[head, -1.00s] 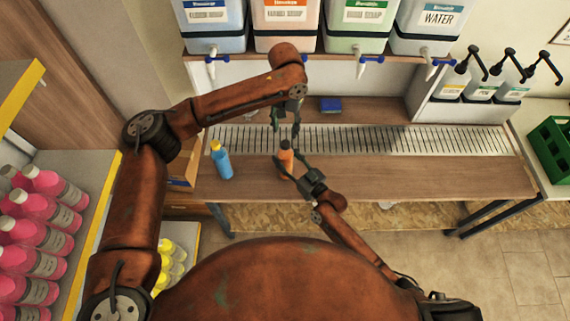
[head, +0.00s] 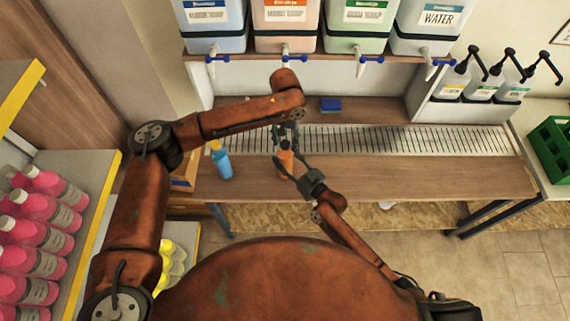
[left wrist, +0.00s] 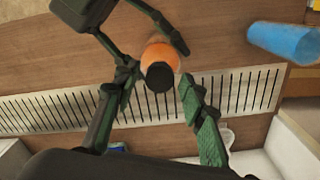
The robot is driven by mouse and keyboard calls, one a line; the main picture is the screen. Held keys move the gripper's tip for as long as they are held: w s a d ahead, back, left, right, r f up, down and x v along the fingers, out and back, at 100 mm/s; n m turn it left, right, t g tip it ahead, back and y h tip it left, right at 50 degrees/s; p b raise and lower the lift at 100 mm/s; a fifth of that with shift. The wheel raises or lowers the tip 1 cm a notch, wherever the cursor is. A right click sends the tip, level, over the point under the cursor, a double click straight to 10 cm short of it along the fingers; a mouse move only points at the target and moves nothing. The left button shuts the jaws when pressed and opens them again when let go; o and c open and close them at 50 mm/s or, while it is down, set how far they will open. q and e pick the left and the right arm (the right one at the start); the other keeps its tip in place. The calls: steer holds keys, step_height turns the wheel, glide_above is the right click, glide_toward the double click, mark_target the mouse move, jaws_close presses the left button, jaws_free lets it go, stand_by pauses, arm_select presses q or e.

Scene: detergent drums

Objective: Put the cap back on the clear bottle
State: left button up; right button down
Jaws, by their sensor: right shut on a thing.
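An orange bottle (head: 286,161) stands at the bench's front; the left wrist view shows its orange body (left wrist: 164,54) with a dark cap-like top (left wrist: 160,76). I cannot tell whether the bottle is clear with orange contents, or whether the cap is fully seated. My right gripper (head: 290,172) is shut around the bottle's body. My left gripper (head: 287,140) is directly above the bottle. In the left wrist view its fingers (left wrist: 158,82) are apart, one on each side of the dark top, with gaps visible.
A blue bottle with a yellow top (head: 221,161) stands left of the orange one. A slotted drain grate (head: 400,140) runs behind, with a blue sponge (head: 331,105) beyond it. Drums with taps (head: 285,28) sit above. The bench (head: 440,178) is clear to the right.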

arm_select(q)
jaws_close()
steer(key=m, duration=0.8)
steer(key=shift+o, duration=1.1)
jaws_free()
steer(key=shift+r, duration=0.1)
step_height(320, 180, up, 12)
